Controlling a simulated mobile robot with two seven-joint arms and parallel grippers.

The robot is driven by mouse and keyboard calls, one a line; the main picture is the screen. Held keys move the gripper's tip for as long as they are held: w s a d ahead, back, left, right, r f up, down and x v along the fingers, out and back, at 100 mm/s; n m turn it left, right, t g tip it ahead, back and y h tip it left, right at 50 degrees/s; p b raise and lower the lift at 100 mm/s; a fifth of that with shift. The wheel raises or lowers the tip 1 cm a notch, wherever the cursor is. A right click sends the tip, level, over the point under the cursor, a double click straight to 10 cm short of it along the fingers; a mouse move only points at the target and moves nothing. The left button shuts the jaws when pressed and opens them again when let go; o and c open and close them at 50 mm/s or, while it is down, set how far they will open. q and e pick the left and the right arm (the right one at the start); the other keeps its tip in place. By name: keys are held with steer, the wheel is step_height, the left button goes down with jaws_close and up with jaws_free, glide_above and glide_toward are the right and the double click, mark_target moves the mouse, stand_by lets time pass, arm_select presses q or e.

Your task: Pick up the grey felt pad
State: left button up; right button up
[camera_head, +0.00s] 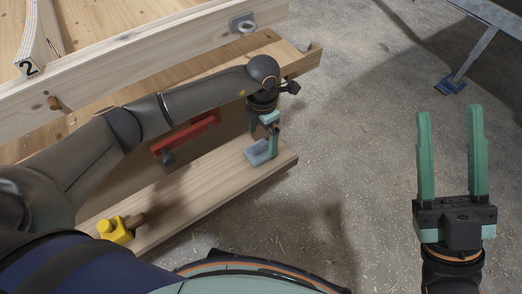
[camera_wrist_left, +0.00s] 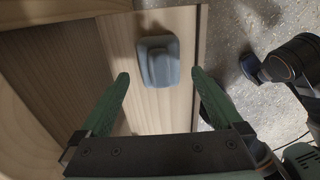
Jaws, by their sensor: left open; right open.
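The grey felt pad (camera_head: 259,154) lies on the lower wooden board near its right end. It also shows in the left wrist view (camera_wrist_left: 158,62) as a blue-grey slab with a raised middle, just beyond and between the fingertips. My left gripper (camera_head: 270,142) is open, pointing down close over the pad, with nothing held. In the head view its fingers partly hide the pad, and I cannot tell whether they touch it. My right gripper (camera_head: 449,112) is open and empty over the floor at the right.
A yellow block tool with a wooden handle (camera_head: 115,230) lies at the near end of the board. A red tool (camera_head: 186,137) is beside my left forearm. A wooden beam with a metal bracket (camera_head: 243,23) runs behind. The concrete floor (camera_head: 350,130) between my grippers is clear.

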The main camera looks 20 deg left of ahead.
mark_target(261, 144)
arm_select(q)
step_height(261, 144, down, 5)
steer(key=shift+s+a+f+b, duration=0.1)
steer(key=shift+f+b, duration=0.1)
steer(key=shift+b, duration=0.7)
steer(key=shift+r, duration=0.1)
steer(key=c, duration=1.2)
arm_select(e)
steer(key=shift+s+a+f+y, duration=0.1)
steer(key=shift+s+f+y, duration=0.2)
steer(key=shift+f+y, duration=0.25)
